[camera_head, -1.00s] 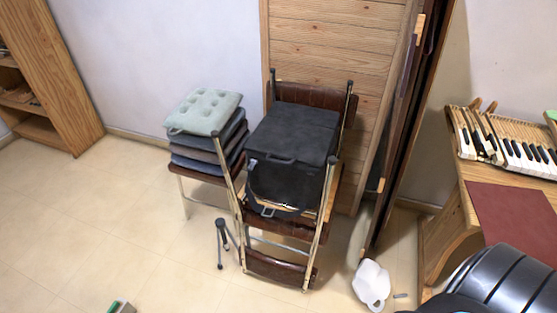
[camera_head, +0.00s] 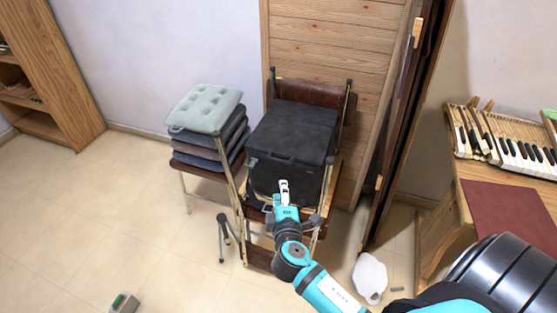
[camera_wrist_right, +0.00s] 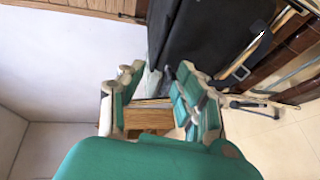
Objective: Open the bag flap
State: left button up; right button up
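The black bag (camera_head: 295,130) is a boxy soft case sitting on a folding chair in front of the wooden panel. Its top flap (camera_head: 298,121) lies flat and closed. My right gripper (camera_head: 284,186) is in front of the bag's lower front face, and its arm hides part of the chair. In the right wrist view the bag (camera_wrist_right: 205,35) fills the upper middle, beyond the gripper (camera_wrist_right: 153,72). The two fingers are apart with nothing held between them. I cannot tell whether a fingertip touches the bag. My left gripper is not in view.
A stack of cushions (camera_head: 208,132) stands on a chair left of the bag. A small black tripod (camera_head: 222,232) is on the floor nearby. A white object (camera_head: 370,278) lies at lower right. The piano-key desk (camera_head: 480,185) is at right. The left floor is mostly clear.

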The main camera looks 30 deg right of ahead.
aim_at(278, 161)
jog(key=x, duration=1.6)
jog(key=shift+w+f, duration=0.15)
jog(key=shift+w, duration=0.1)
jog(key=shift+c, duration=0.2)
grip_shut()
